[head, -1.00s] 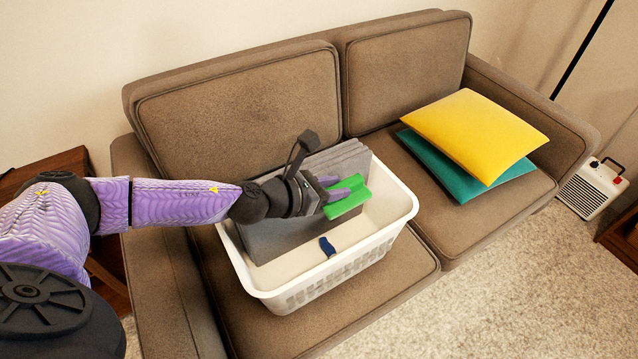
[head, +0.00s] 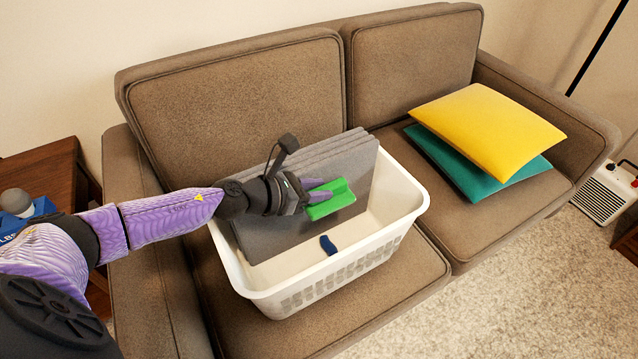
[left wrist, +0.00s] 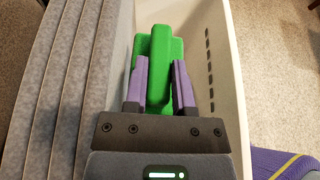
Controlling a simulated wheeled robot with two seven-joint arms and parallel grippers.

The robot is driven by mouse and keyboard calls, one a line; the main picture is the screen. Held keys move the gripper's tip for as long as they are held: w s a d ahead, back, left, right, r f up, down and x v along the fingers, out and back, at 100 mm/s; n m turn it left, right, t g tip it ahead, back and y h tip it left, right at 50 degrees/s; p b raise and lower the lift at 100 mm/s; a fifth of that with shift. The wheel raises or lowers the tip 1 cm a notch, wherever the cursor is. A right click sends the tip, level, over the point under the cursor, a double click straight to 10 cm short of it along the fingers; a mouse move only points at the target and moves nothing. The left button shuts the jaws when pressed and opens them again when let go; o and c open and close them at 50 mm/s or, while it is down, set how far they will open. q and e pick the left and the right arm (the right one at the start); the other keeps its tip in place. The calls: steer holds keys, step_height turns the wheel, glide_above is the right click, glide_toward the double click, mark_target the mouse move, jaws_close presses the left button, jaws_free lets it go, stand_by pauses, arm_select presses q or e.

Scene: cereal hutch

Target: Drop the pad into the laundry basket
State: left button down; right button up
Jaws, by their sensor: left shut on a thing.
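The pad is a green, stepped block (head: 334,199). My left gripper (head: 318,190) is shut on it and holds it over the white laundry basket (head: 408,211), whose open top faces up on the sofa seat. In the left wrist view the green pad (left wrist: 158,70) sits between the two purple fingers of the left gripper (left wrist: 160,85). The basket's slotted wall (left wrist: 223,80) runs along its right side. My right gripper is not in view.
Grey folded panels (head: 365,165) stand in the back of the basket, close beside the pad. A small dark blue item (head: 327,244) lies in the basket. Yellow (head: 487,128) and teal (head: 523,172) cushions lie on the right sofa seat.

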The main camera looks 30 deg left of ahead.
arm_select(q)
steer(key=shift+f, duration=0.15)
steer(key=shift+c, duration=1.8)
jaws_free()
steer(key=p+v, duration=0.3)
steer(key=v, duration=0.7)
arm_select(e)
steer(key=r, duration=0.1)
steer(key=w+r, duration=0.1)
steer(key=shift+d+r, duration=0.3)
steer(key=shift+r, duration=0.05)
arm_select(q)
steer(key=shift+f, duration=0.1)
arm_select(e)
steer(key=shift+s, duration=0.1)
